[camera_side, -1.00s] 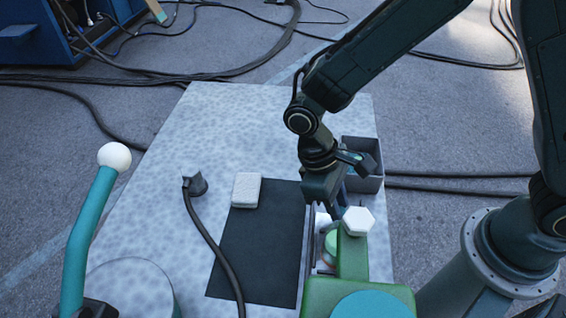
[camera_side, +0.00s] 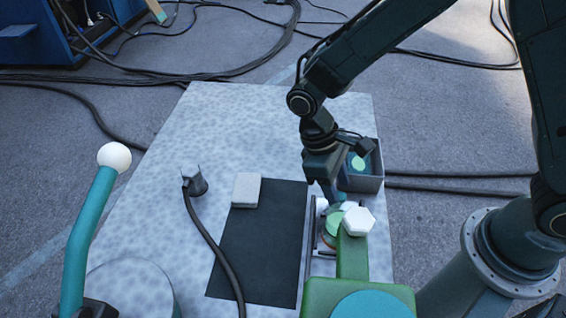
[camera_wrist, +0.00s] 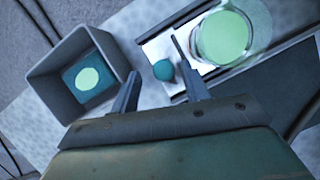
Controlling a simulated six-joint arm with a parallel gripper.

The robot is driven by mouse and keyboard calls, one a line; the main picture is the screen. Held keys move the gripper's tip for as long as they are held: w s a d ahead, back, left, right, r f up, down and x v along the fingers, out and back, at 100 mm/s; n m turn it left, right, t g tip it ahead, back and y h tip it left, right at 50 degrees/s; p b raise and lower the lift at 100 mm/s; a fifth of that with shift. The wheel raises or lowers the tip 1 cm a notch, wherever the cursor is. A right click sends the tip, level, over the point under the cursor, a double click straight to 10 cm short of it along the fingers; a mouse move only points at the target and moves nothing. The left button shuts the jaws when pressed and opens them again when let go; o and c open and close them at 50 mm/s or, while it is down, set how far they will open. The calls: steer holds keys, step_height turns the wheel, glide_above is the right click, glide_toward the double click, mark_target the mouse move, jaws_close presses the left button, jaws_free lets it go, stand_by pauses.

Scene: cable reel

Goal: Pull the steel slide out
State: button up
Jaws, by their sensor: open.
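The steel slide (camera_wrist: 155,48) is a bright flat plate between dark rails in the wrist view. A small teal ball knob (camera_wrist: 163,70) stands at its near end. A pale green round piece (camera_wrist: 225,38) sits farther along the track; it also shows in the side view (camera_side: 333,224). My gripper (camera_wrist: 157,58) is open, its two fingers spread on either side of the knob, with no visible grip on it. In the side view my gripper (camera_side: 331,202) points down at the far end of the track, and the knob is hidden there.
A grey open box (camera_side: 362,184) beside the track holds a teal block (camera_wrist: 91,77) with a pale green dot. A green clamp (camera_side: 352,260) with a white hexagonal knob (camera_side: 357,221) stands close in front. A dark mat (camera_side: 258,245) and white block (camera_side: 246,190) lie left.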

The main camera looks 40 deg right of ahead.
steer(key=shift+r, duration=0.15)
steer(key=v, duration=1.3)
steer(key=shift+w+r, duration=0.2)
steer(key=shift+r, duration=0.05)
steer(key=s+d+r+m+t+y, duration=0.2)
steer(key=s+d+r+t, duration=0.2)
steer(key=s+d+r, duration=0.35)
steer(key=s+d+r+m+t, duration=0.2)
steer(key=s+d+t, duration=0.3)
steer(key=s+d, duration=0.4)
steer(key=shift+s+d+r+m+t, duration=0.2)
steer(key=shift+d+m+t, duration=0.15)
steer(key=shift+m, duration=0.35)
stand_by(1.4)
